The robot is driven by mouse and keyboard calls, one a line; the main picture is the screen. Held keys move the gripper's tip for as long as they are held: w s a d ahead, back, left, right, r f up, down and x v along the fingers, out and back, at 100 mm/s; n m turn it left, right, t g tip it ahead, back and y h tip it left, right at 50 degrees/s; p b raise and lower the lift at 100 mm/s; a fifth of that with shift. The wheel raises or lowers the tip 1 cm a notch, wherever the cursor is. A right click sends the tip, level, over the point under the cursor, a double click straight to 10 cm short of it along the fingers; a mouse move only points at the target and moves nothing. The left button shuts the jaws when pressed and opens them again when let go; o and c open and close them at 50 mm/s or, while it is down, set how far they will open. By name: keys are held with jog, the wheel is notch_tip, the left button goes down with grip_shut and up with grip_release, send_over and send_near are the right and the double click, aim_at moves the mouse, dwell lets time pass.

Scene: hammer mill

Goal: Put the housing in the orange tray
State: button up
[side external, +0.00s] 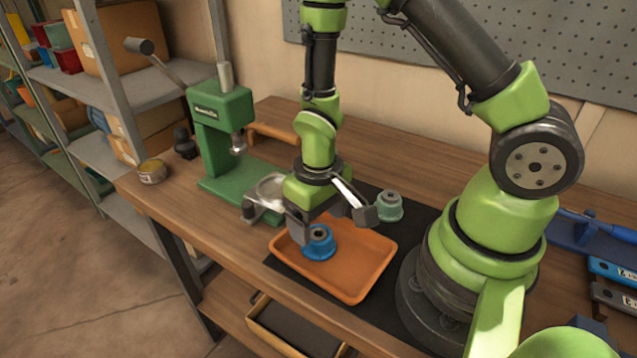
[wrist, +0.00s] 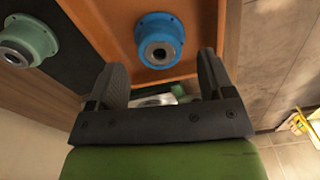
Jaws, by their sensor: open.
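A blue flanged housing (side external: 319,243) with a dark central bore sits upright in the orange tray (side external: 347,281), towards its left end. It also shows in the wrist view (wrist: 160,40), just beyond my fingertips. A grey-green flanged part (side external: 388,206) of similar shape stands on the black mat outside the tray, behind it; in the wrist view (wrist: 28,40) it is at the upper left. My gripper (side external: 330,221) is open and empty over the tray, close to the blue housing. Its fingers (wrist: 161,62) are spread wide in the wrist view, and nothing is between them.
A green press (side external: 222,130) with a lever stands at the left of the bench, with a metal fixture (side external: 268,192) at its base. A small tin (side external: 152,171) is near the left bench edge. Blue tools (side external: 585,235) lie at the right. The tray's right part is bare.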

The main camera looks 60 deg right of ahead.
notch_tip(320, 180, up, 8)
jog(key=r, duration=0.1)
notch_tip(320, 180, up, 9)
jog(key=m+t, duration=0.1)
jog(key=t, duration=0.2)
send_over(318, 233)
jog(key=s, duration=0.2)
jog(key=s+r+t+y, duration=0.2)
jog(key=s+r+t, duration=0.2)
jog(key=s+r, duration=0.2)
notch_tip(318, 233, up, 2)
jog(key=shift+s+a+r+m, duration=0.1)
jog(key=shift+s+a+m, duration=0.3)
